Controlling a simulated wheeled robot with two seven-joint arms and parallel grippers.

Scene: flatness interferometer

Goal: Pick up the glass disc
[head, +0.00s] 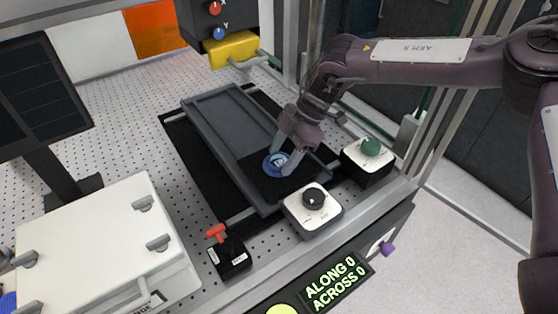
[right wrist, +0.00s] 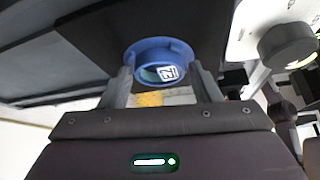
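The glass disc (head: 279,161) is small and round, with a white label and a blue rim around it. It lies on a black pad (head: 255,182) at the near end of a long grey tray. In the right wrist view the disc (right wrist: 165,73) is at the top centre, its blue ring between my fingertips. My right gripper (head: 284,153) reaches down at the disc; its fingers (right wrist: 161,80) stand apart, one on each side of the ring. Whether they touch it I cannot tell. My left gripper is not in view.
A white box with a black knob (head: 313,199) stands close to the tray's near end, with a green-knobbed box (head: 368,155) to the right. A red-levered black block (head: 229,254) and a white case (head: 100,250) are at the left.

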